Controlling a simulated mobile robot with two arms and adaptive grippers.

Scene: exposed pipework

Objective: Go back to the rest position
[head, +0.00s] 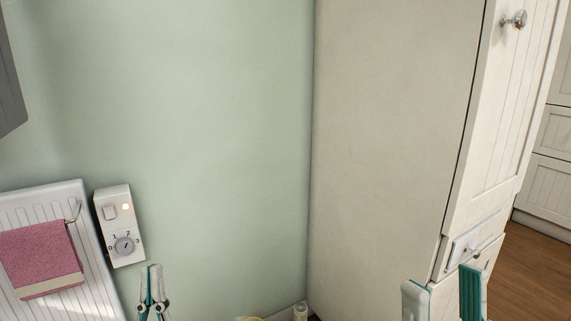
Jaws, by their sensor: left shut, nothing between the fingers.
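My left gripper (152,272) shows at the bottom left of the head view, pointing up. Its fingers are together and hold nothing. It is just below a white control box (125,250) on the wall. My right gripper (443,286) is at the bottom right, in front of the tall cabinet. Its two fingers stand well apart with nothing between them. The rest of both arms is out of view.
A white radiator (88,290) with a pink towel (40,258) is at the left. A pale green wall (210,130) fills the middle. A tall cream cabinet (390,130) stands at the right, with wooden floor (535,270) beyond. A grey unit (8,90) is at the upper left.

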